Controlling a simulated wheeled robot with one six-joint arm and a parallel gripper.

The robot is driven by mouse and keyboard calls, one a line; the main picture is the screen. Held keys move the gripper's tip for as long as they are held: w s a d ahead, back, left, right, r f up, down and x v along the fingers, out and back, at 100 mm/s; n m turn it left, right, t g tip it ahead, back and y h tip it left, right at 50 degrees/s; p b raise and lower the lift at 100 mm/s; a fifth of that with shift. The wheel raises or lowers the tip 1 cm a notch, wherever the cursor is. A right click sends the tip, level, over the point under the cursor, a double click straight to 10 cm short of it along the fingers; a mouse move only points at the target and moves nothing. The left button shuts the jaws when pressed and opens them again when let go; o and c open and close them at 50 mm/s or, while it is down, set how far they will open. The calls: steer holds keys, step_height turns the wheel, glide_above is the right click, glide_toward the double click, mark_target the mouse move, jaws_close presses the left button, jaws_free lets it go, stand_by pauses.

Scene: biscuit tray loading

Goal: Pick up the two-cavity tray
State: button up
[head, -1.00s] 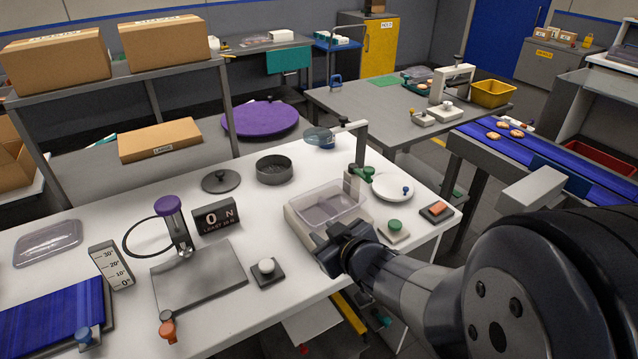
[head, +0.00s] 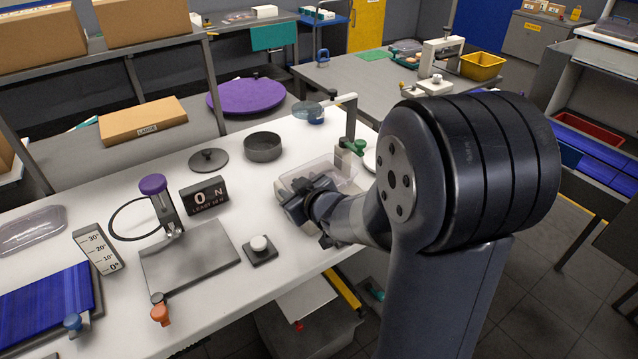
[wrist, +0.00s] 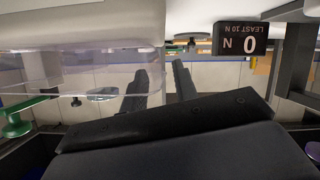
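A clear plastic tray (head: 333,167) sits on a pale stand on the white bench, partly hidden behind my gripper. I cannot count its cavities from here. My gripper (head: 303,198) is at the tray's near left side in the head view. In the wrist view the two dark fingers of my gripper (wrist: 160,85) stand apart with a gap between them. The clear tray wall (wrist: 80,70) reaches in from the left, its end near that gap. Whether a finger touches it I cannot tell. Another clear, shallow plastic piece (head: 30,232) lies at the bench's far left.
A display reading 0 N (head: 205,194) and a metal plate (head: 187,265) stand left of my gripper. A white knob on a dark base (head: 259,250) is near the front edge. A round dark dish (head: 263,147) and a green-knobbed post (head: 350,147) stand behind.

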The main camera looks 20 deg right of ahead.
steer(key=shift+w+a+f, duration=0.2)
steer(key=shift+w+f, duration=0.05)
steer(key=shift+w, duration=0.25)
steer(key=shift+c, duration=0.2)
jaws_close()
